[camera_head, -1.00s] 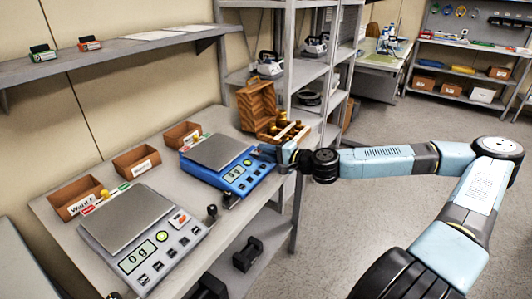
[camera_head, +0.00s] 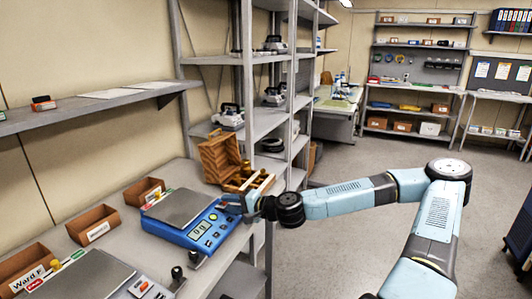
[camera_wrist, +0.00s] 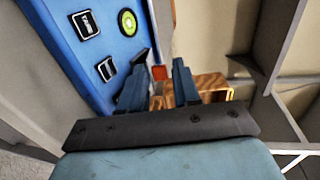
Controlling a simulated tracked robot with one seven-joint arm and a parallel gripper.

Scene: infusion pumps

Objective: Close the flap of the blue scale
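The blue scale (camera_head: 195,222) stands on the bench, with a grey weighing plate and a lit display. Its blue face with buttons fills the upper left of the wrist view (camera_wrist: 75,45). My gripper (camera_head: 230,204) is at the scale's right side, low over the bench edge. In the wrist view its two dark fingers (camera_wrist: 160,78) are apart, with a gap between them, close beside the scale's edge. A small red thing (camera_wrist: 158,74) shows in that gap. I cannot clearly make out the flap or tell whether a finger touches it.
An open wooden box (camera_head: 222,158) with brass weights stands behind the gripper. A grey scale (camera_head: 80,276) is at the front left. Brown bins (camera_head: 95,225) line the wall. A shelf rack (camera_head: 248,90) rises behind. The floor (camera_head: 340,230) to the right is clear.

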